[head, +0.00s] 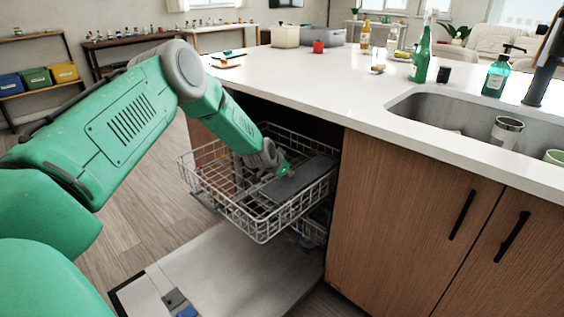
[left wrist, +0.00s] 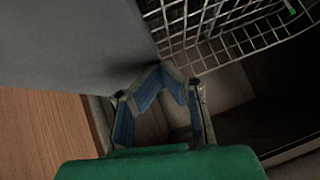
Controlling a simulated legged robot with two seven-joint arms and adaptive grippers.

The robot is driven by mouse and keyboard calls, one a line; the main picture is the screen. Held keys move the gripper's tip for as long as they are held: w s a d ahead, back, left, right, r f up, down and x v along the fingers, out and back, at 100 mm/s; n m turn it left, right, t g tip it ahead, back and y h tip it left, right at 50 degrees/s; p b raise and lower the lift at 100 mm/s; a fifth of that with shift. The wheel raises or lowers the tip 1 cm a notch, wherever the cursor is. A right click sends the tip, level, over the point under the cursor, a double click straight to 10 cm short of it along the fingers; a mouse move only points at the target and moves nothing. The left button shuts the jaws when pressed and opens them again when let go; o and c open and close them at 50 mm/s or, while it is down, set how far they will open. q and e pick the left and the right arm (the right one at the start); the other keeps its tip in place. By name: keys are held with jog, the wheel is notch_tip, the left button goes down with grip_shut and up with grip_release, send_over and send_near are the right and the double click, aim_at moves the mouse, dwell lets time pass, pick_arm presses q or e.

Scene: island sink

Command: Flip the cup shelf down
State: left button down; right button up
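The cup shelf (head: 302,178) is a dark grey flat panel at the right side of the pulled-out upper dishwasher rack (head: 262,226). Its exact tilt is hard to tell. My left gripper (head: 273,166) reaches down over the rack, close to the left end of the shelf, and partly hides it. In the left wrist view the gripper's blue-padded fingers (left wrist: 163,80) come together at the tips, with nothing seen between them. A large grey panel, apparently the shelf (left wrist: 70,45), fills the upper left, very near the fingers; contact cannot be told. My right gripper is not in view.
The dishwasher door (head: 235,275) lies open below the rack. The white countertop (head: 330,85) overhangs the opening. Wooden cabinet doors (head: 400,210) stand to the right, under a sink (head: 450,112) holding a cup (head: 506,132). Wire rack bars (left wrist: 225,35) are close to the gripper.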

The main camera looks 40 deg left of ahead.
pick_arm(q)
notch_tip(320, 180, up, 5)
jog(key=p, duration=0.3)
jog(key=shift+s+a, duration=0.15)
jog(key=p+v, duration=0.1)
jog(key=v, duration=0.7)
jog(key=shift+s+a+p, duration=0.35)
jog(key=shift+a+p, duration=0.05)
jog(key=shift+a, duration=0.35)
jog(key=shift+d, duration=0.1)
